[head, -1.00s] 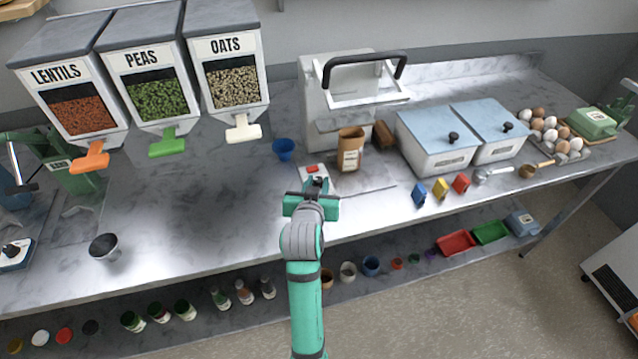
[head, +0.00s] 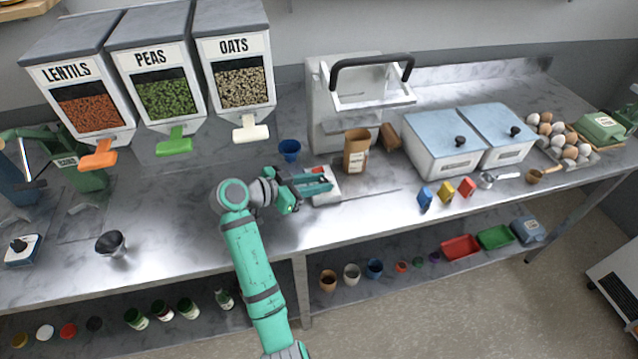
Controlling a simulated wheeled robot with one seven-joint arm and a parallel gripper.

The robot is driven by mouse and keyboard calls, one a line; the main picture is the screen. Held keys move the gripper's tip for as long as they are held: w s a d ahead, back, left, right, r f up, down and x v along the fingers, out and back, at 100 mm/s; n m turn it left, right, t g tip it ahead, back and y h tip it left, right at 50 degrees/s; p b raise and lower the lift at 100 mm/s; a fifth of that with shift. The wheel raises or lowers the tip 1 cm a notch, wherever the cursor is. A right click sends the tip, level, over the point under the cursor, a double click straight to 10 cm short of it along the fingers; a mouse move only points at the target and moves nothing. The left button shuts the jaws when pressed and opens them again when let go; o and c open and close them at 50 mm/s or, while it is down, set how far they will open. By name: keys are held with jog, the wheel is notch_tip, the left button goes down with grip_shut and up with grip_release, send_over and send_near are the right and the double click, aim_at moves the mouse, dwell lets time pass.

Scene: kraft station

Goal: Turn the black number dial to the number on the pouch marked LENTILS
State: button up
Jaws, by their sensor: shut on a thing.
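A small white unit (head: 327,198) with a red patch on top sits on the counter in front of the press. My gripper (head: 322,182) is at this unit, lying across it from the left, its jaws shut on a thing. The jaws cover what they hold; from its place it appears to be the black number dial, but I cannot see its face or number. An open brown pouch (head: 356,150) stands upright just right and behind, with a pale label too small to read. Another brown pouch (head: 391,136) leans behind it; no marking on it is readable.
Dispensers marked LENTILS (head: 88,112), PEAS (head: 166,100) and OATS (head: 241,85) hang at the back left. A blue cup (head: 289,149) is near my gripper. A blue-white box (head: 22,252) with a black knob is far left.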

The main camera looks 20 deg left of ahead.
jog(key=shift+f+m+g+h, duration=0.15)
jog(key=shift+m+g+h, duration=0.45)
jog(key=shift+m, duration=0.1)
jog(key=shift+f, duration=0.1)
jog(key=o, duration=1)
jog(key=shift+w, duration=0.1)
jog(key=shift+o, duration=0.2)
jog(key=shift+a, duration=0.1)
jog(key=v, duration=1)
jog(key=shift+a+r, duration=0.25)
jog(key=shift+a, duration=0.1)
